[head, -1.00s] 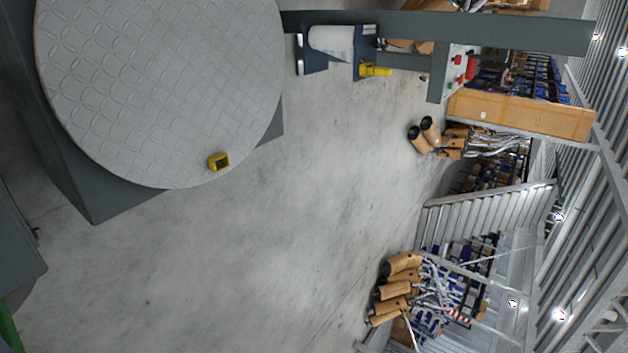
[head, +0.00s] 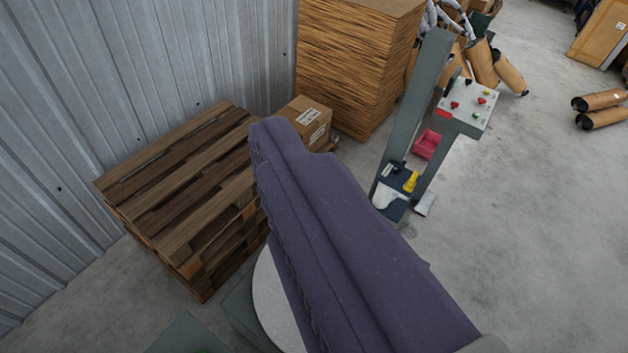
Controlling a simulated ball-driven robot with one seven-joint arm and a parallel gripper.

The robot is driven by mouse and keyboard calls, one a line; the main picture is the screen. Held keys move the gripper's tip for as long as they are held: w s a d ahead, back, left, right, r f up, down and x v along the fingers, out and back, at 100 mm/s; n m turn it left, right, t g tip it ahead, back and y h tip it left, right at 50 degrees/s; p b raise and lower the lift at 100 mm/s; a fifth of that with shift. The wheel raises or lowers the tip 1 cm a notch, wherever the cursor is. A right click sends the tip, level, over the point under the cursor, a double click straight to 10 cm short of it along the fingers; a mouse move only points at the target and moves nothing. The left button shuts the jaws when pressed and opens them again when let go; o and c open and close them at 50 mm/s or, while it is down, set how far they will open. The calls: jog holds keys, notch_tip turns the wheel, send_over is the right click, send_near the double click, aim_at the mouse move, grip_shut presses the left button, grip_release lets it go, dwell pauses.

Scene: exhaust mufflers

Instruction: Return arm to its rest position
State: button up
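My gripper is not in view, so I cannot see its fingers or whether it holds anything. A large purple, cloth-covered part of my arm runs from the lower right up to the middle of the head view. It hides most of the round grey plate (head: 268,298), which shows only at its left edge, low in the picture.
A stack of wooden pallets (head: 185,195) stands left, by a corrugated metal wall (head: 110,90). A cardboard box (head: 305,122) and a tall brown stack (head: 350,65) are behind. A control post (head: 415,105) stands right of centre. Open concrete floor (head: 530,200) lies right.

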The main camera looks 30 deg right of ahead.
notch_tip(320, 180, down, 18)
jog(key=b, duration=1.8)
